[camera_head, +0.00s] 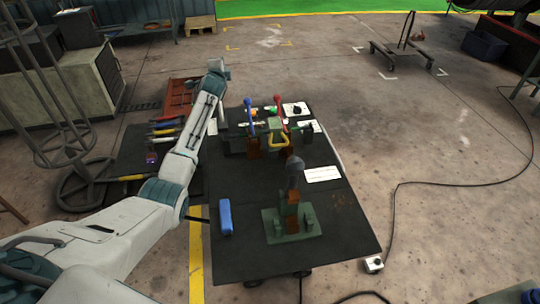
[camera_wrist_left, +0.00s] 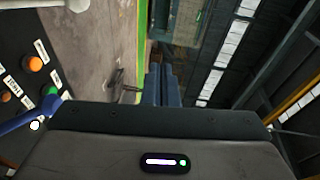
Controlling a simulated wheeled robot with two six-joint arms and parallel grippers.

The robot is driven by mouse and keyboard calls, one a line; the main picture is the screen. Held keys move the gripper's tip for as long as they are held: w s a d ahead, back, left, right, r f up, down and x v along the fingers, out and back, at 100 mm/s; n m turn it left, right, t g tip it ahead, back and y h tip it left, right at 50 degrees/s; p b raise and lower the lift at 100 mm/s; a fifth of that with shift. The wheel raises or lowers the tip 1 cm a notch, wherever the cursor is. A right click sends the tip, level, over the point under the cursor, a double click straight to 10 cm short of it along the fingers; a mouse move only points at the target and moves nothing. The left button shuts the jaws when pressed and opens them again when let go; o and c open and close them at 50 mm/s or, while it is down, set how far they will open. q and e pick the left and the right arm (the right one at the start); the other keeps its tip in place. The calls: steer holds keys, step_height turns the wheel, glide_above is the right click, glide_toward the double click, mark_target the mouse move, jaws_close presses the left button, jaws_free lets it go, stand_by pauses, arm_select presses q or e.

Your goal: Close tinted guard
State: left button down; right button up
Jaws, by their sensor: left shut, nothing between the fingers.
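I cannot make out the tinted guard for certain. A machine with a yellow handle (camera_head: 279,141), a blue lever (camera_head: 249,115) and a red lever (camera_head: 278,105) stands toward the back of the dark table (camera_head: 240,262). A green fixture (camera_head: 292,223) with a dark rounded top (camera_head: 295,166) stands nearer the front. My left arm reaches along the table's left side to its back left. In the left wrist view my left gripper (camera_wrist_left: 161,84) is shut and empty, with the blue lever (camera_wrist_left: 32,119) left of it. My right gripper is out of view.
A blue block (camera_head: 226,217) lies at the table's left edge. A white card (camera_head: 322,174) lies on the right. An orange button (camera_wrist_left: 35,64) and a green button (camera_wrist_left: 48,90) sit on a dark panel. A cable runs over the floor at the right.

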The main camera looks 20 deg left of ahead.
arm_select(q)
steer(key=s+d+f+m+g+h+b, duration=0.1)
steer(key=s+d+f+m+h+b, duration=0.3)
steer(key=s+d+f+m+h, duration=0.45)
steer(key=s+d+f+m+h+b, duration=0.3)
steer(key=s+d+f+m+h, duration=0.15)
steer(key=s, duration=0.65)
steer(key=s+d+f+m+g+h+b, duration=0.1)
steer(key=s+d+f+m+h+b, duration=0.35)
steer(key=s+d+f+h, duration=0.35)
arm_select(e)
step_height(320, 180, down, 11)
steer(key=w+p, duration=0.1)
arm_select(q)
steer(key=w+d+r+y+p, duration=0.1)
steer(key=w+d+r+p, duration=0.2)
steer(key=w, duration=0.5)
steer(key=shift+w+d+r+m+g+p, duration=0.4)
steer(key=shift+r+p, duration=0.35)
steer(key=shift+p, duration=0.4)
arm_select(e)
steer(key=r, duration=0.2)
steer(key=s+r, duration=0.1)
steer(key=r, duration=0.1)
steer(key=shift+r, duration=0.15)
arm_select(q)
steer(key=shift+s, duration=0.15)
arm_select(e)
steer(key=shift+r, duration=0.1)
